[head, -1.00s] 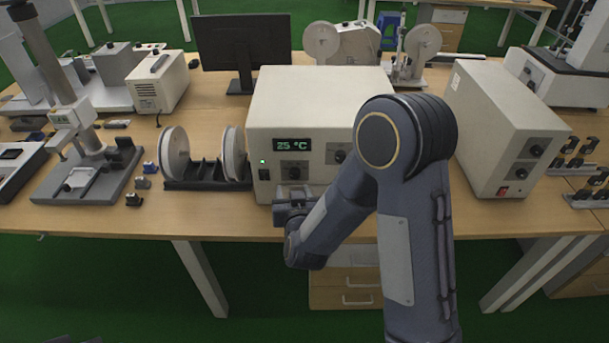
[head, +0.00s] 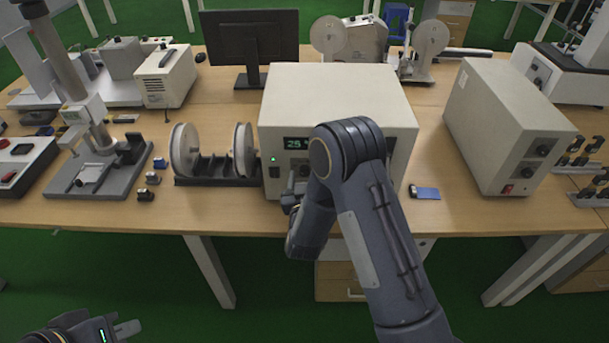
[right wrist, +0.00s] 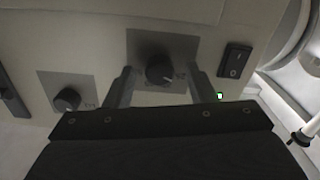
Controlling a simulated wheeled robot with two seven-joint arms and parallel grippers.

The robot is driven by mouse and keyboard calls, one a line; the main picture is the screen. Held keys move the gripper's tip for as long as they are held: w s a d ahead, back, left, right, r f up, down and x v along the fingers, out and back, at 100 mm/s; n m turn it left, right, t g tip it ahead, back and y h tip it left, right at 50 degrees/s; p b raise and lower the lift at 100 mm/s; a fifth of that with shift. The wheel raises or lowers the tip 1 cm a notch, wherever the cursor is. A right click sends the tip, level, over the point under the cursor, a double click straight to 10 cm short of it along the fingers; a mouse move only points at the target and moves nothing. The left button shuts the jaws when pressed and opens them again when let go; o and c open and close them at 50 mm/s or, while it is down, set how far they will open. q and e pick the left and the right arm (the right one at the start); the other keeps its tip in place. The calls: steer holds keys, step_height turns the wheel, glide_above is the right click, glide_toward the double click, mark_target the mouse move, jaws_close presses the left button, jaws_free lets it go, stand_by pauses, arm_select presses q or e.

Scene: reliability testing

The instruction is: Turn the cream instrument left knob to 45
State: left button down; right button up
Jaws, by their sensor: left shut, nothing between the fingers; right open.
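The cream instrument (head: 335,88) stands near the front edge of the bench. Its display (head: 296,143) shows 25, the rest hidden by my right arm. In the right wrist view the left knob (right wrist: 160,68) is a dark round knob on a grey plate, near the power switch. My right gripper (right wrist: 160,76) is open, one finger on each side of this knob; I cannot tell whether they touch it. In the head view my right gripper (head: 295,196) is at the panel, partly hidden by its arm. My left gripper (head: 126,329) is shut and empty, low at the left.
The second knob (right wrist: 67,98) and the power switch (right wrist: 235,60) flank the left knob. A reel rack (head: 215,181) stands left of the instrument.

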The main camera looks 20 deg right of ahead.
steer(key=shift+w, duration=0.1)
steer(key=c, duration=1)
steer(key=shift+o, duration=0.2)
steer(key=shift+f+b, duration=0.15)
steer(key=shift+b, duration=0.55)
steer(key=m+b, duration=0.2)
steer(key=b, duration=0.2)
steer(key=m+b, duration=0.3)
steer(key=b, duration=0.2)
steer(key=m+b, duration=0.2)
steer(key=b, duration=0.2)
steer(key=shift+f+m, duration=0.25)
steer(key=shift+m, duration=0.05)
steer(key=m+b, duration=0.8)
steer(key=b, duration=0.4)
steer(key=shift+r, duration=0.2)
steer(key=shift+r+m+b, duration=0.15)
steer(key=shift+m+b, duration=0.95)
steer(key=shift+b, duration=0.05)
